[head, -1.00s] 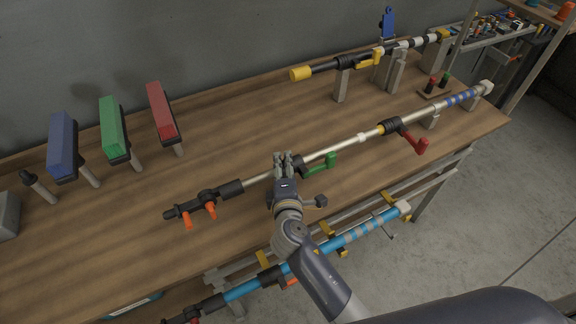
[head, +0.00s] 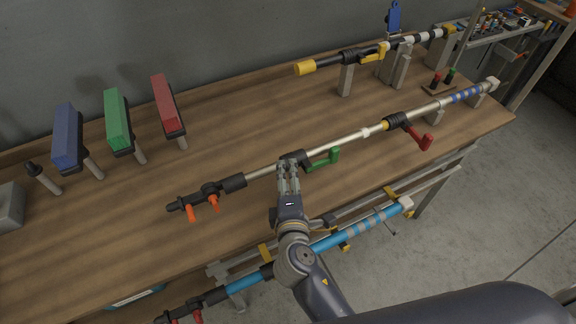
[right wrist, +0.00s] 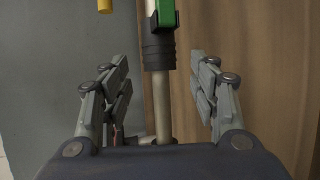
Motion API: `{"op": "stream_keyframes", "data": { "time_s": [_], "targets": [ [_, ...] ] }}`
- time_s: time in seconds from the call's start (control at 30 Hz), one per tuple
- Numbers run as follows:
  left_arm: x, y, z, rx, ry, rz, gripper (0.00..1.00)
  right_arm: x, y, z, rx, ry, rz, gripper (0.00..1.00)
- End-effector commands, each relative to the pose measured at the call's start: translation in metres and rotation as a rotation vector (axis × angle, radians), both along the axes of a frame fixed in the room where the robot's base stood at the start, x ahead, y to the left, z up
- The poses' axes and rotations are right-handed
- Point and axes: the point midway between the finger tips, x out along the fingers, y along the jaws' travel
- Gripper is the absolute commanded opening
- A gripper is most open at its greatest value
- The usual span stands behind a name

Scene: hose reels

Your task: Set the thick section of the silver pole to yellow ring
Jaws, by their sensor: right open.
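The silver pole (head: 345,141) lies slantwise above the bench. Its left end has a black handle with orange levers (head: 191,212). A thin bare section (head: 262,173) leads to a black clamp with a green lever (head: 328,159). Further right are a yellow ring (head: 386,126), a black clamp with a red lever (head: 425,141) and blue bands (head: 465,95). My right gripper (head: 288,168) is open at the thin section, just left of the green-lever clamp. In the right wrist view, the thin section (right wrist: 161,105) runs between the spread fingers. My left gripper is out of view.
A black-and-white pole with yellow parts (head: 305,68) rests on grey stands behind. Blue (head: 68,135), green (head: 118,120) and red (head: 165,102) blocks stand at left. A blue pole (head: 330,243) hangs along the bench's front side. The bench middle (head: 240,125) is clear.

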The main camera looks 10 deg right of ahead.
Motion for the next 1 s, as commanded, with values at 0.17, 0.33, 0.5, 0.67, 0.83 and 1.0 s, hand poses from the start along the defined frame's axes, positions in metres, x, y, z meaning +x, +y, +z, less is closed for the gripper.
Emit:
{"op": "stream_keyframes", "data": {
  "time_s": [0.17, 0.33, 0.5, 0.67, 0.83, 1.0],
  "targets": [
    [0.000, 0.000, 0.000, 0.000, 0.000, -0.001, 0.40, -0.030, 0.004, 0.006, 0.001, 0.002, 0.001, 0.55],
    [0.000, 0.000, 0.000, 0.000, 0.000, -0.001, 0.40, -0.043, 0.005, 0.011, 0.001, 0.000, 0.000, 0.55],
    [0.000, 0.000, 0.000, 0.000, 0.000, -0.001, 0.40, -0.046, 0.006, 0.012, 0.000, -0.001, 0.000, 0.55],
    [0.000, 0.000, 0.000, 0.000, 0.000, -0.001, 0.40, -0.045, 0.006, 0.012, 0.000, -0.001, 0.000, 0.55],
    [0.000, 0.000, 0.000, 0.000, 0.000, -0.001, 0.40, -0.045, 0.006, 0.011, 0.000, -0.001, 0.000, 0.55],
    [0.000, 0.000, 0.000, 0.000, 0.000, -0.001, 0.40, -0.046, -0.001, 0.009, 0.021, 0.011, -0.020, 0.55]
  ]
}}
